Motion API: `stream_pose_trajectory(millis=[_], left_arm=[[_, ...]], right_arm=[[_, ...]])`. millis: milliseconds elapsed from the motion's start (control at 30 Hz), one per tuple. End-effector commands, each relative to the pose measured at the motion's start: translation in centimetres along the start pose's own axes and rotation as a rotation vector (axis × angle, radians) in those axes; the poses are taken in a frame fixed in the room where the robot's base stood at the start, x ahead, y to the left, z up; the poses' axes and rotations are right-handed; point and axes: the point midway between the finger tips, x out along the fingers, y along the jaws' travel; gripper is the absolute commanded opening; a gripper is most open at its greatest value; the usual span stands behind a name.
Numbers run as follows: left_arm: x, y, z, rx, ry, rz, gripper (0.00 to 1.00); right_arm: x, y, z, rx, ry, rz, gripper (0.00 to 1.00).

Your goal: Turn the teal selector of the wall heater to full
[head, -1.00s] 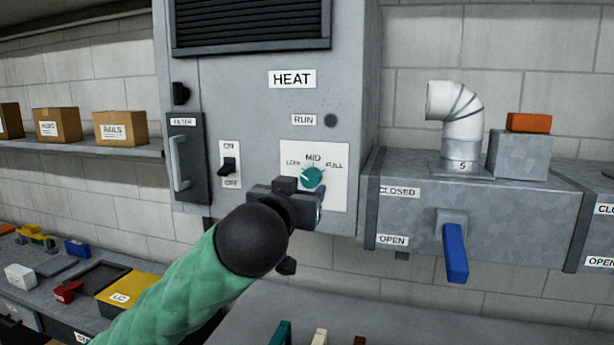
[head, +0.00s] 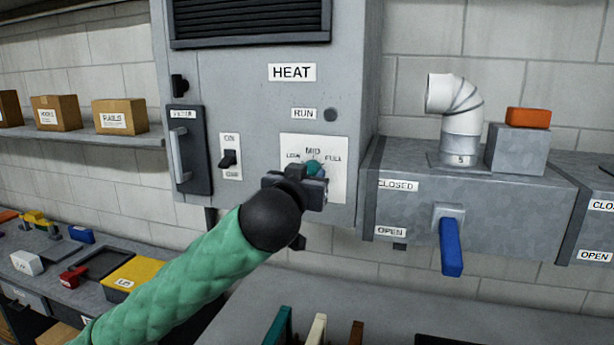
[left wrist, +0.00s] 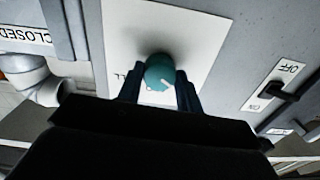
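The teal selector (head: 314,167) is a round knob on a white plate (head: 334,190) marked LOW, MID and FULL, on the wall heater (head: 348,60). In the head view my left gripper (head: 311,176) is in front of it and hides its lower part. In the left wrist view the selector (left wrist: 160,70) sits between the two dark fingertips (left wrist: 160,88), which appear to press its sides. That view is upside down; the selector's white pointer mark points toward the LOW side. My right gripper is not in view.
An ON/OFF switch (head: 228,160) and a filter door with a handle (head: 180,155) are left of the selector. A duct (head: 500,205) with a blue lever (head: 451,246) stands out from the wall at right. A cluttered bench (head: 50,265) is at lower left.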

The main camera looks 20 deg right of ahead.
Motion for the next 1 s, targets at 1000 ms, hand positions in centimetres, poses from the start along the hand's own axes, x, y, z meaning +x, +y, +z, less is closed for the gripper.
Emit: stream_pose_trajectory(millis=[1000], left_arm=[[0.0,-0.1,0.3,0.555,0.012,-0.002,0.13]], right_arm=[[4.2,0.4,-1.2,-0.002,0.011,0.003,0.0]])
